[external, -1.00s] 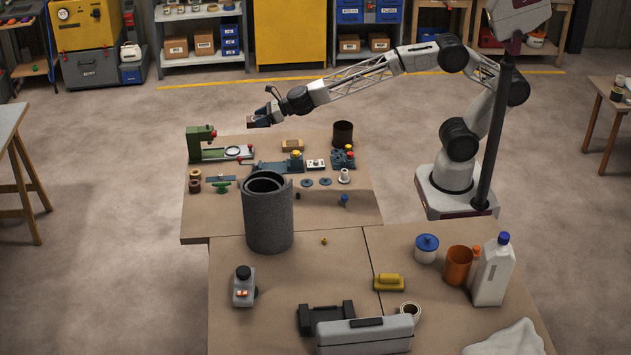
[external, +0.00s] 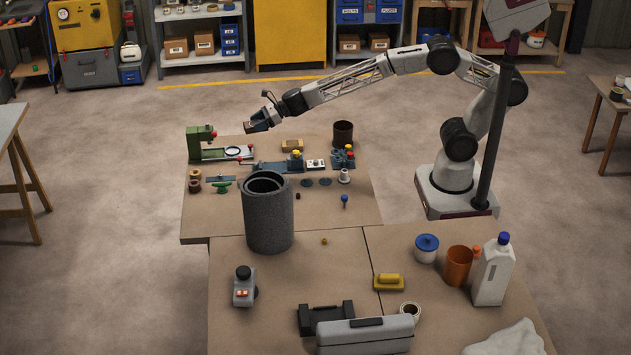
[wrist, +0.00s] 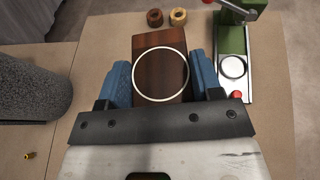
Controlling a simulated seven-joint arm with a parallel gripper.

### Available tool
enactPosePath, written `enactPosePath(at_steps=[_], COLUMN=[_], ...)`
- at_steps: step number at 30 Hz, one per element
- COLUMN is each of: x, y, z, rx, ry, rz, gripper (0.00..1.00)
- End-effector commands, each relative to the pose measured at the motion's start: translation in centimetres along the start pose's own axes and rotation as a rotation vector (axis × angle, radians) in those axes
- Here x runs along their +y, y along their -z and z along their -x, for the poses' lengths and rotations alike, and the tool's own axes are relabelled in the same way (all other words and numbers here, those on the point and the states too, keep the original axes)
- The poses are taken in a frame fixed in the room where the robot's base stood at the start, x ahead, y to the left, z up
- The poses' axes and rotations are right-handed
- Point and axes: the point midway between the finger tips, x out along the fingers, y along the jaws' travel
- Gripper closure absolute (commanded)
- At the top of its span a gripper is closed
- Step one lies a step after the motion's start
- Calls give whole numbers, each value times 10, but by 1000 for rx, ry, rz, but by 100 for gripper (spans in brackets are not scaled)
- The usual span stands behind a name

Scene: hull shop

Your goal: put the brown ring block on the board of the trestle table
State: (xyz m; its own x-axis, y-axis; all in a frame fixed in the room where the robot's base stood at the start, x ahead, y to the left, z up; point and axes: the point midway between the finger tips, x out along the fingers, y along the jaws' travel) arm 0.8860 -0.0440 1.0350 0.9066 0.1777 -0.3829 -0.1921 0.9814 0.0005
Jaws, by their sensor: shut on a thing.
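The brown ring block (wrist: 160,72) is dark brown wood with a pale ring on its face. In the wrist view it sits between the two blue fingers of my gripper (wrist: 161,84), which is shut on it. In the external view my gripper (external: 257,122) holds the block (external: 247,127) above the far edge of the workbench, near the green machine. The trestle table (external: 12,120), with a grey board and wooden A-shaped legs, stands at the far left, well apart from my gripper. Only part of its board shows.
The workbench (external: 215,222) bears a green machine (external: 198,145), a tall grey cylinder (external: 268,220), a dark brown cup (external: 343,133) and several small parts. Open floor (external: 110,150) lies between bench and trestle table. Another small table (external: 608,92) stands at the right.

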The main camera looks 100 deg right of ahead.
Motion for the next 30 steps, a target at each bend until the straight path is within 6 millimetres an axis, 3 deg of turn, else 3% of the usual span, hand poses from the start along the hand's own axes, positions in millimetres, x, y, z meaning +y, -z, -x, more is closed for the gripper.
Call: enactPosePath(at_steps=[30], x=[-66], y=[68], z=[-12], rx=[0], ry=[-256], rz=[104], gripper=[70])
